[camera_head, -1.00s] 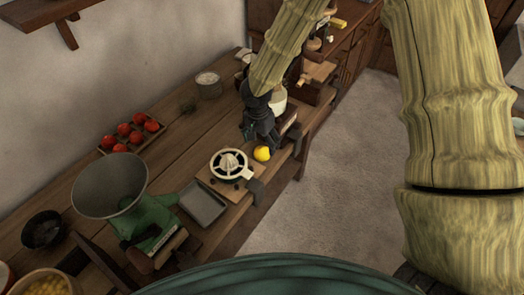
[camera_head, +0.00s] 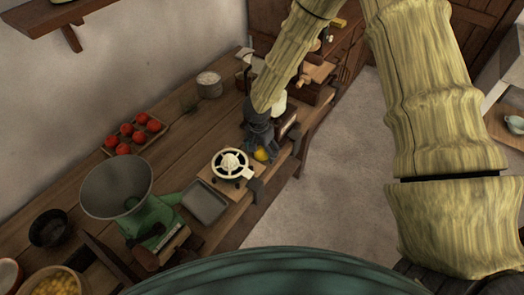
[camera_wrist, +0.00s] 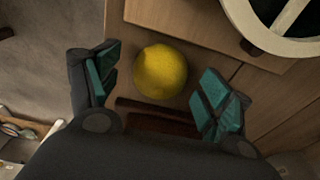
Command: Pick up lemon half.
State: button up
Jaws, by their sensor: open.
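The lemon half (camera_head: 261,155) is yellow and sits on the wooden counter (camera_head: 165,115) near its front edge, just right of the juicer. In the wrist view the lemon half (camera_wrist: 160,72) shows its rounded yellow skin between the two teal-padded fingers. My gripper (camera_head: 258,148) is open and reaches down over the lemon half, partly hiding it in the head view. In the wrist view my gripper (camera_wrist: 158,88) has a finger on each side, with a visible gap to the fruit. Whether the fingertips are down at its height is hard to tell.
A white juicer (camera_head: 229,163) on a wooden board stands close to the left. A grey tray (camera_head: 204,202) and a green grinder (camera_head: 150,215) stand further left. Tomatoes (camera_head: 126,130) lie in a tray at the back. A white-topped pot (camera_head: 209,85) stands behind.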

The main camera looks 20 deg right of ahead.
jog(key=c, duration=1.1)
